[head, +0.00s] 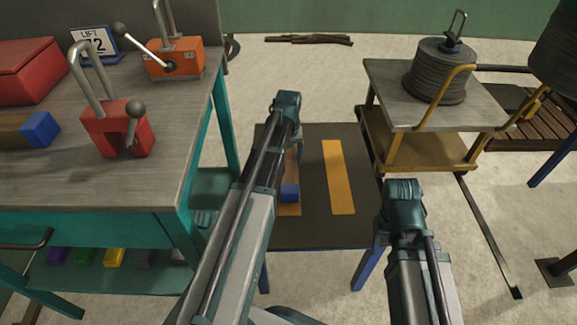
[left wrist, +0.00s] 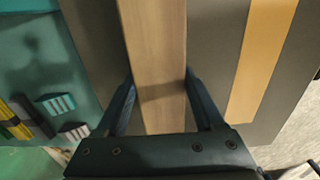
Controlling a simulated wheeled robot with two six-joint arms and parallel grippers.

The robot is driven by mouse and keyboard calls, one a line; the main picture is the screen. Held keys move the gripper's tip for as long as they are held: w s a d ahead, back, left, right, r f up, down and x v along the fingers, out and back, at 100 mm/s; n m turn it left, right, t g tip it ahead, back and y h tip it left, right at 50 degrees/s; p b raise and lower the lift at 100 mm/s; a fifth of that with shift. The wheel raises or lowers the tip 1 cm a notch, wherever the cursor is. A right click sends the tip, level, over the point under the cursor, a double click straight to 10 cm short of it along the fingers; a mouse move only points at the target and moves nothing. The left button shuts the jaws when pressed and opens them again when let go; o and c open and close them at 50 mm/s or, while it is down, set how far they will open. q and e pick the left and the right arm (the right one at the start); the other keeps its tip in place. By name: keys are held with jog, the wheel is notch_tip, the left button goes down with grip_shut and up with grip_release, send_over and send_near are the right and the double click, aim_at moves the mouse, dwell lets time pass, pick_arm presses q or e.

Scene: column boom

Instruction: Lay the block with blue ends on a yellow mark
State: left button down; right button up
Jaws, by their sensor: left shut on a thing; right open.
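My left gripper (head: 287,105) is over the left part of a dark table (head: 315,228). In the left wrist view its fingers (left wrist: 160,82) are shut on the sides of a long wooden block (left wrist: 155,35). In the head view one blue end of this block (head: 290,193) shows beside my arm, over the left yellow mark (head: 290,210); most of the block is hidden. I cannot tell whether it touches the table. The right yellow mark (head: 338,178) is bare and also shows in the left wrist view (left wrist: 262,60). My right gripper (head: 403,192) is open and empty by the table's right edge.
A cart (head: 388,88) with a cable reel (head: 440,72) stands at right.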

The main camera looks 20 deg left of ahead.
aim_at(288, 156)
pick_arm(q)
jog(key=shift+s+f+b, duration=0.1)
jog(key=shift+f+b, duration=1.65)
jog(key=shift+f, duration=0.2)
grip_release()
jog(key=shift+r, duration=0.1)
notch_tip(288, 156, up, 12)
jog(key=p, duration=1.2)
jog(key=shift+r, duration=0.2)
jog(key=s+d+n, duration=0.9)
jog(key=d+n, duration=0.3)
jog(key=n, duration=0.1)
jog(key=s+d+n+y, duration=0.1)
jog(key=s+d+n, duration=0.9)
jog(key=d+n, duration=0.2)
jog(key=shift+n, duration=1)
